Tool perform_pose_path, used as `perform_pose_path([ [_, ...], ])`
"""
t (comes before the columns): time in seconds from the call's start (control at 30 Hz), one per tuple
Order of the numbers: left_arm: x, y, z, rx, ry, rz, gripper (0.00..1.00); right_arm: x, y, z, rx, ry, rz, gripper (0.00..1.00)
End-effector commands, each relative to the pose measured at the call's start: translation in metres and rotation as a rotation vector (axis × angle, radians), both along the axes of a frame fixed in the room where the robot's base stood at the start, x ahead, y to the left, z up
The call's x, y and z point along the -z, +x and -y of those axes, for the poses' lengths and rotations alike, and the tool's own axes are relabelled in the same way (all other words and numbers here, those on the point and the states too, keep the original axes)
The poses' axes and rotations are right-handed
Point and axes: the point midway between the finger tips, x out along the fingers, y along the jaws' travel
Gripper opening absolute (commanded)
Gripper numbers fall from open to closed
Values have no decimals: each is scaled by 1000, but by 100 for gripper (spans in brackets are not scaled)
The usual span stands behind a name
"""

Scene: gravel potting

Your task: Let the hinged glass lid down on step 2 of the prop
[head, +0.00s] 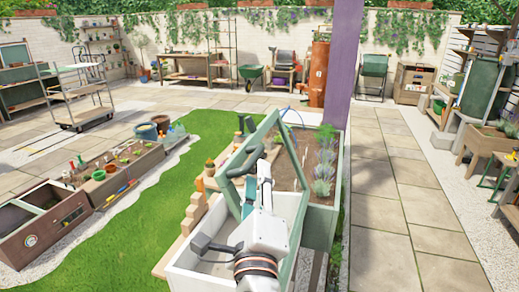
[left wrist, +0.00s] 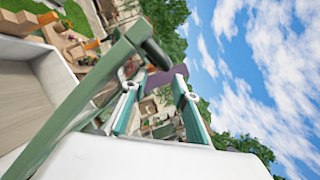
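The hinged lid (head: 265,127) is a green frame raised at a steep tilt over the pale cold-frame box (head: 205,282). In the left wrist view, its green bar (left wrist: 85,95) crosses diagonally and ends in a dark piece (left wrist: 155,54) close to the fingertips. My left gripper (head: 264,163) is at the lid frame. In the left wrist view, its two teal fingers (left wrist: 160,80) stand apart; I cannot tell whether they touch the lid. A stepped wooden piece (head: 194,212) stands along the box's left side; which step is under the lid cannot be seen. My right gripper is out of view.
A soil-filled planter (head: 320,225) with lavender stands behind and right of the box. A purple post (head: 344,50) rises beside it. Low wooden crates (head: 48,222) lie left across the grass. The paving (head: 390,215) on the right is clear.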

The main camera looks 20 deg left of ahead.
Motion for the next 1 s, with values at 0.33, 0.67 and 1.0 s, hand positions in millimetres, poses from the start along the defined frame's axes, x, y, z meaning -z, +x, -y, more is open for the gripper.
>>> perform_pose_path([
  [0.33, -11, 37, -11, -2, 6, 3, 29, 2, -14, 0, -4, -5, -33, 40],
  [0.67, -16, 71, -21, -1, 5, -1, 29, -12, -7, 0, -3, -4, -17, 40],
  [1.0, -15, 73, -21, 0, 3, 0, 21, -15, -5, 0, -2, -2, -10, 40],
])
